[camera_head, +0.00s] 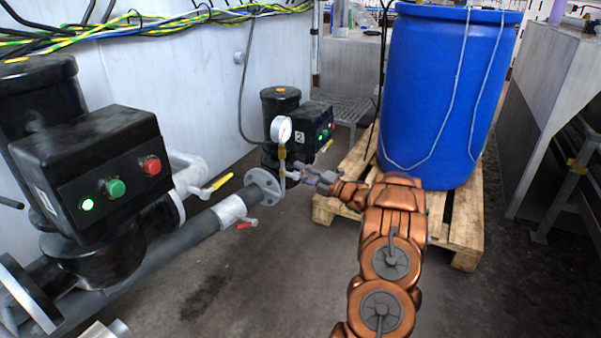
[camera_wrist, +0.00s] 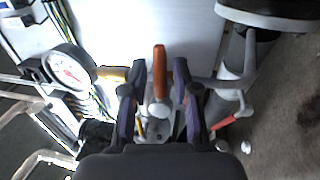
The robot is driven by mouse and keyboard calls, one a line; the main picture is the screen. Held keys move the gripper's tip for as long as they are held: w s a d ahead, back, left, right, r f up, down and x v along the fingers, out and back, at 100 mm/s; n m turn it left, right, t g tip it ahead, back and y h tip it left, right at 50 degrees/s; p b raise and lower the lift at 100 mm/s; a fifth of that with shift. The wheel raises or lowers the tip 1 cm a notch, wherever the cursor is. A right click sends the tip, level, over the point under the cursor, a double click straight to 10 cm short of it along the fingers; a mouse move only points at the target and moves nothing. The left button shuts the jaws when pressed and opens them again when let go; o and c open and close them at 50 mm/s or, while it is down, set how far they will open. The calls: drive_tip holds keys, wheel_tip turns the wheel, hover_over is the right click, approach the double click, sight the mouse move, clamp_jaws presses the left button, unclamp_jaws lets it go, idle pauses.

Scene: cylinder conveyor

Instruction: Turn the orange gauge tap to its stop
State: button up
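The orange gauge tap (camera_wrist: 159,72) shows in the wrist view as a narrow lever pointing up the picture. My gripper (camera_wrist: 159,84) is open, with one finger on each side of the lever and a gap visible on both sides. The white round pressure gauge (camera_wrist: 70,70) is left of my fingers. In the head view the gauge (camera_head: 281,130) stands on a brass stem above the grey pipe flange. My gripper (camera_head: 312,178) is just right of that stem there. The tap lever is too small and covered to make out in the head view.
Black pump units with button boxes (camera_head: 100,165) line the left wall, joined by a grey pipe (camera_head: 170,252). A red lever (camera_head: 247,224) and a yellow lever (camera_head: 217,184) stick out nearby. A blue barrel (camera_head: 440,90) stands on a wooden pallet (camera_head: 463,235) behind my arm.

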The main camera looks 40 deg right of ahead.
drive_tip(key=shift+o, duration=0.3)
drive_tip(key=shift+d, duration=0.1)
drive_tip(key=shift+s, duration=0.15)
drive_tip(key=v, duration=1.1)
drive_tip(key=shift+s+f, duration=0.15)
drive_tip(key=shift+s, duration=0.15)
drive_tip(key=shift+d, duration=0.1)
